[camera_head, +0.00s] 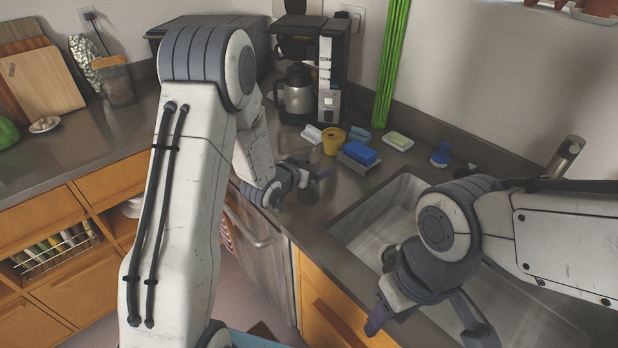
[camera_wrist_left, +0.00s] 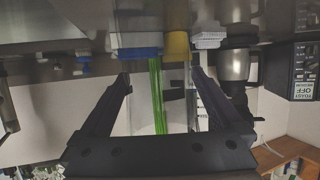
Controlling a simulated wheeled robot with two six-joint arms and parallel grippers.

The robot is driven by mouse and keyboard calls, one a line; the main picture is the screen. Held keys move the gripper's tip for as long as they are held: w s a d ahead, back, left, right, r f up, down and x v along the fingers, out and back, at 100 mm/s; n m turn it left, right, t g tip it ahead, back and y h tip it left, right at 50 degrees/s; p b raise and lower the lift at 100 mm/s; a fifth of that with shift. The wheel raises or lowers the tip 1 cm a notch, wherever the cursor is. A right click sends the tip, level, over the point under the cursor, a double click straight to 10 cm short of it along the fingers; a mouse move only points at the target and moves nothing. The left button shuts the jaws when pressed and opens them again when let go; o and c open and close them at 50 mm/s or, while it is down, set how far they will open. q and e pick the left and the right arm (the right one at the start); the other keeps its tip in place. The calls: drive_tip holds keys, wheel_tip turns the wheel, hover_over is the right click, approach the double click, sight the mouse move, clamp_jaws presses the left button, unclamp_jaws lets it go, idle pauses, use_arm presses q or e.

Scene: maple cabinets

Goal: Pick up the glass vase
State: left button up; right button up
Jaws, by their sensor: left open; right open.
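I cannot clearly make out a glass vase in either view. A bunch of tall green stems (camera_head: 392,62) stands upright against the back wall behind the sink counter. The stems also show in the left wrist view (camera_wrist_left: 158,98), between the fingers and beyond them, with a pale area around them that may be clear glass or wall. My left gripper (camera_head: 312,178) is over the counter, in front of the yellow cup and partly hidden by its arm. In its wrist view the fingers (camera_wrist_left: 160,78) are apart and empty. My right gripper (camera_head: 425,318) is open and empty over the sink.
A yellow cup (camera_head: 333,141), a blue sponge (camera_head: 360,152), a soap dish (camera_head: 398,141) and a blue brush (camera_head: 440,155) stand between my left gripper and the wall. A coffee maker (camera_head: 330,75) is behind left. The sink (camera_head: 375,215) is at the right.

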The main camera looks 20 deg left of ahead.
use_arm(q)
drive_tip(key=shift+w+f, duration=0.1)
drive_tip(key=shift+w, duration=0.05)
drive_tip(key=shift+c, duration=0.3)
drive_tip(key=c, duration=1.3)
drive_tip(key=shift+c, duration=0.2)
